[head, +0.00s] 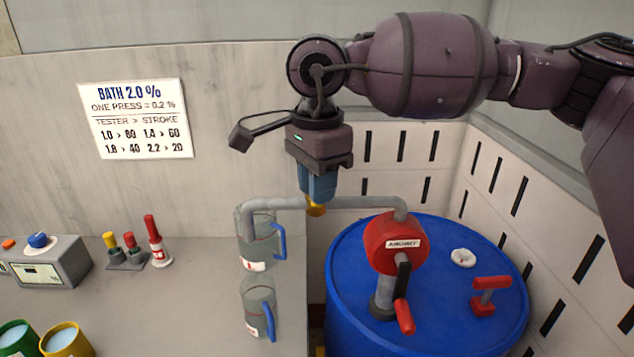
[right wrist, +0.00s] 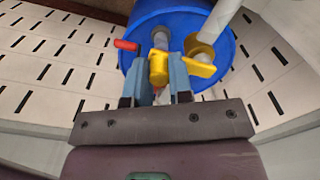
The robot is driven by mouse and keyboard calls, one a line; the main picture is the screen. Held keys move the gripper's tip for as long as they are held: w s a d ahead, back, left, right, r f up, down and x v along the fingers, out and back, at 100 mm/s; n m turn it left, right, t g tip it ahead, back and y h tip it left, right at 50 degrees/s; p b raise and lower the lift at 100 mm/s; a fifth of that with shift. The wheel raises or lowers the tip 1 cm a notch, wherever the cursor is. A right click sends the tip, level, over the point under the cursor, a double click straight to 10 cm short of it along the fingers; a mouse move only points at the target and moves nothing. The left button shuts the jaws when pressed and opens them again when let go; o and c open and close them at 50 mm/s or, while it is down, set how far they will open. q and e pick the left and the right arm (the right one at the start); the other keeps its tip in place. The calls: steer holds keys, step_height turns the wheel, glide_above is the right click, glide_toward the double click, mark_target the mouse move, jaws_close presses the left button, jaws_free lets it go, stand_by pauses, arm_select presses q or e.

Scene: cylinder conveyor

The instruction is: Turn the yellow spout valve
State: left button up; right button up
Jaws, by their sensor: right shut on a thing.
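The yellow spout valve (right wrist: 158,68) sits on the grey spout pipe (head: 355,202), which runs left from the red pump (head: 397,243) to above a clear jug (head: 262,253). My right gripper (head: 317,196) points down at the pipe, and its blue fingers are shut on the yellow valve. In the right wrist view the right gripper (right wrist: 165,78) has a yellow part between its fingers, and more yellow shows beyond the right finger. In the head view only a small yellow piece shows under the fingertips; the rest is hidden. My left gripper is not in view.
A second clear jug (head: 258,308) stands in front of the first. A tester box (head: 52,262) and several coloured-top items stand at left.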

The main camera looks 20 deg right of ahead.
steer(key=shift+a, duration=0.1)
steer(key=shift+w+a, duration=0.25)
steer(key=shift+a, duration=0.35)
steer(key=shift+w+a+b, duration=0.3)
steer(key=shift+w+a, duration=0.2)
steer(key=shift+a, duration=0.05)
stand_by(0.3)
